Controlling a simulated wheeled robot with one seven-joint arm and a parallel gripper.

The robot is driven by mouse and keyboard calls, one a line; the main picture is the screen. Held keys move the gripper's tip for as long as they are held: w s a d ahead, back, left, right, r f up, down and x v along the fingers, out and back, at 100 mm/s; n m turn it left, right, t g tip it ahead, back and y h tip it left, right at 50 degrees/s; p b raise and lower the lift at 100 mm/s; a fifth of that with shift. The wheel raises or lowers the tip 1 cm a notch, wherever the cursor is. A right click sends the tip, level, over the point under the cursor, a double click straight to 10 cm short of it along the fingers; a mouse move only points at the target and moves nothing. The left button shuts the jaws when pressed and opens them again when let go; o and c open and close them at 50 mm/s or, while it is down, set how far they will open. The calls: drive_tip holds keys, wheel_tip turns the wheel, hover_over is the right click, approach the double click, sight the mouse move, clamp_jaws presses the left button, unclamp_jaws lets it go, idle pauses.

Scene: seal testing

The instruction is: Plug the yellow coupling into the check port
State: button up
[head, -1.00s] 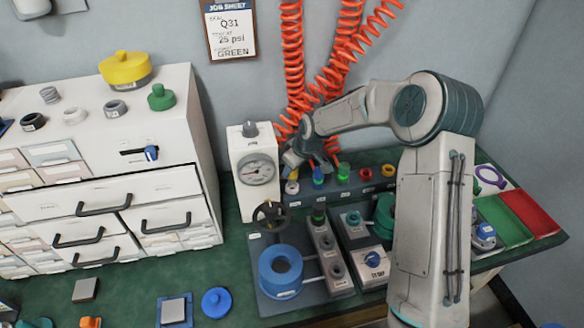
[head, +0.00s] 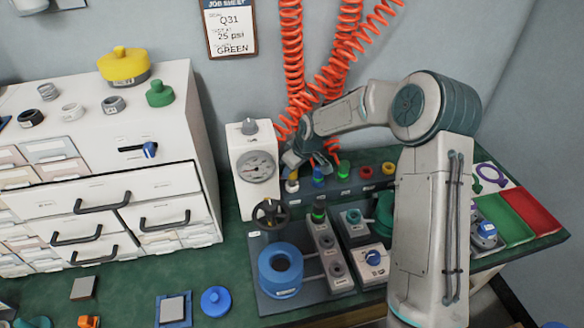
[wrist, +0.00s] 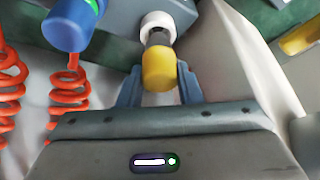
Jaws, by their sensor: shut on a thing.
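The yellow coupling (wrist: 159,70) is between the two fingers of my gripper (wrist: 160,88) in the wrist view. Its grey nose points at a white ring (wrist: 158,22) just ahead and seems to meet it; I cannot tell how deep it sits. In the head view my gripper (head: 295,162) is over the left end of the dark rack, above the white ring (head: 291,186), and mostly hides the coupling. Which fitting is the check port cannot be read here.
A blue coupling (wrist: 70,28) stands close beside my gripper. Green (head: 343,170), red (head: 366,172) and yellow (head: 388,168) fittings follow along the rack. Orange coiled hoses (head: 342,75) hang behind. The gauge box (head: 257,190) stands just left.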

drive_tip(key=shift+f+b, duration=0.55)
drive_tip(key=shift+f, duration=0.35)
drive_tip(key=o, duration=1.1)
drive_tip(key=p+v, duration=0.1)
drive_tip(key=v, duration=1.3)
drive_tip(key=shift+a, duration=0.1)
drive_tip(key=s+d+r+m+h+p, duration=0.1)
drive_tip(key=s+d+r+m+p, duration=0.2)
drive_tip(key=s, duration=0.7)
drive_tip(key=s+d+r+m+h+p, duration=0.1)
drive_tip(key=s+d+r+m+p, duration=0.3)
drive_tip(key=s+d+r, duration=0.2)
drive_tip(key=s+d+r+m+h+p, duration=0.1)
drive_tip(key=s+d+r+m+p, duration=0.2)
drive_tip(key=s, duration=1.1)
wheel_tip(320, 180, up, 4)
drive_tip(key=shift+s+d+r+h, duration=0.25)
drive_tip(key=shift+s+d+h, duration=0.1)
drive_tip(key=shift+d, duration=0.7)
